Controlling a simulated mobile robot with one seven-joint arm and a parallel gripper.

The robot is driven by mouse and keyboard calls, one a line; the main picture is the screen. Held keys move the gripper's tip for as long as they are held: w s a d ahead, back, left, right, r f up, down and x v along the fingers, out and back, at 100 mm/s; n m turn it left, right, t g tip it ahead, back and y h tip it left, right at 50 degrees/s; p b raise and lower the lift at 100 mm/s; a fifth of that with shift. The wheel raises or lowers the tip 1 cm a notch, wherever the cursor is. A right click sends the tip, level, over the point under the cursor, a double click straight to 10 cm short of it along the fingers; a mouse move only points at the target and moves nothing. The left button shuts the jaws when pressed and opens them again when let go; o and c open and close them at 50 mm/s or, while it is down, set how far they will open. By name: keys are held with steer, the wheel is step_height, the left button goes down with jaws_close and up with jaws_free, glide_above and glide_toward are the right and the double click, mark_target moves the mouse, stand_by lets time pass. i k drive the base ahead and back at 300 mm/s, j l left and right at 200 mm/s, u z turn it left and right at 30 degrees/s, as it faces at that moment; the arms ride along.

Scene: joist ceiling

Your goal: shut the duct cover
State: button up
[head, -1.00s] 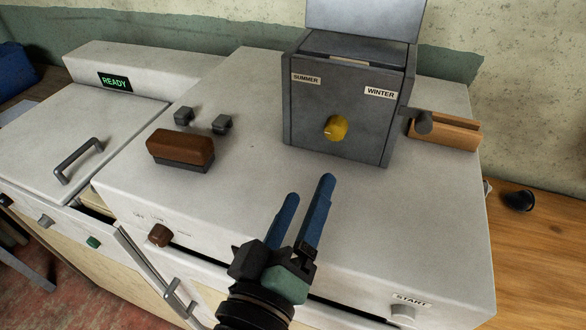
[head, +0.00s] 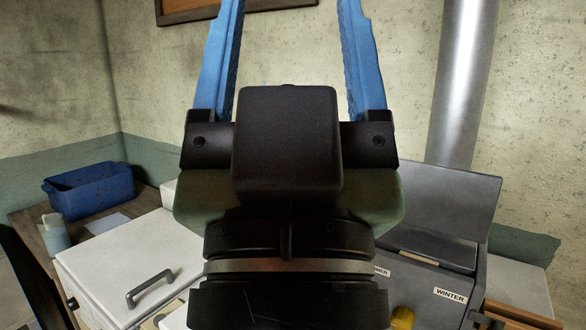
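The duct cover, a flat grey lid (head: 440,200), stands raised at the back of a grey duct box (head: 430,283). Its top opening is partly visible below the lid. The box has a WINTER label (head: 450,295), a partly hidden SUMMER label and a yellow knob (head: 402,318) at the bottom edge. My gripper (head: 292,30) is large and close to the camera, pointing up, with its two blue fingers wide apart and nothing between them. It appears left of the lid in the picture, and my wrist hides the box's left part.
A metal pipe (head: 464,90) rises behind the lid. A white lid with a handle (head: 150,287) is at lower left. A blue bin (head: 92,188) and a cup (head: 54,232) stand on the side table. A wooden-framed board (head: 190,8) hangs on the wall.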

mark_target(461, 203)
steer(key=i+l+z, duration=0.15)
steer(key=l+z, duration=0.15)
steer(key=l, duration=0.15)
steer(key=i+l+z, duration=0.15)
steer(key=l+z, duration=0.15)
steer(key=i+l+z, duration=0.25)
steer(key=l, duration=0.2)
